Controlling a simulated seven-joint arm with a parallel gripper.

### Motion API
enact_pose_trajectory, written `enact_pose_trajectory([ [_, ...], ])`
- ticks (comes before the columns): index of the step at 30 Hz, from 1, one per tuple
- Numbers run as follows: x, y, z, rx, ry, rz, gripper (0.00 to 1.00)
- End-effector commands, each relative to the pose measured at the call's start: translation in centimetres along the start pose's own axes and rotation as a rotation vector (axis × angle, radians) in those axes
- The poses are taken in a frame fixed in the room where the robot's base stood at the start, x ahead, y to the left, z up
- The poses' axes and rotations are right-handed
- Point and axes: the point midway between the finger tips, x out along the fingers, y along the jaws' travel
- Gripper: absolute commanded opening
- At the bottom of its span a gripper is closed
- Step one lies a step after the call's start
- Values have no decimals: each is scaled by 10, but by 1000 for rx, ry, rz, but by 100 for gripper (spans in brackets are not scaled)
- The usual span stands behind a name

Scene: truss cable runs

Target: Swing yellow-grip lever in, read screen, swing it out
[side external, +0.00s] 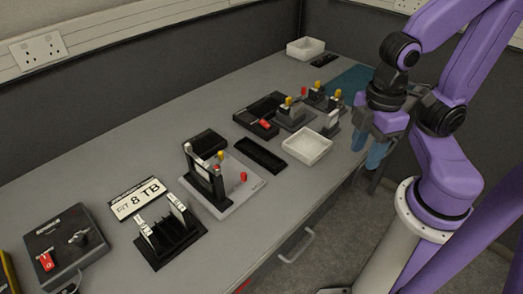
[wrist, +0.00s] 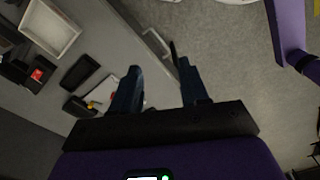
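A fixture on a pale plate (side external: 240,193) stands mid-bench in the side external view. It has an upright dark frame (side external: 203,183), a yellow-tipped part (side external: 220,156) and a red grip (side external: 243,177). More yellow-tipped levers stand farther back, on a grey block (side external: 288,101) and near it (side external: 320,86). I cannot tell which is the task's lever. No readable screen shows on the fixtures. My gripper (side external: 368,147) hangs by the bench's front edge, right of the white tray. In the wrist view my gripper (wrist: 158,68) is open, its blue fingers apart with nothing between them.
A white tray (side external: 307,147) and a dark tray (side external: 260,154) lie between fixtures. A "FIT 8 TB" card (side external: 139,201), a black slotted holder (side external: 168,237) and a switch box (side external: 58,247) are at left. Another white tray (side external: 306,48) is at the back.

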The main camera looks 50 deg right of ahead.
Motion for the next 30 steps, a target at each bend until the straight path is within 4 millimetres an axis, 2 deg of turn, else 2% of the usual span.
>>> enact_pose_trajectory([
  [5,-4,13,-26,82,-1,2,44],
  [11,-10,50,-84,288,-4,6,44],
  [15,-10,83,-124,440,-7,8,44],
  [21,-6,136,-172,656,-10,10,44],
  [30,14,224,-223,979,-14,13,44],
])
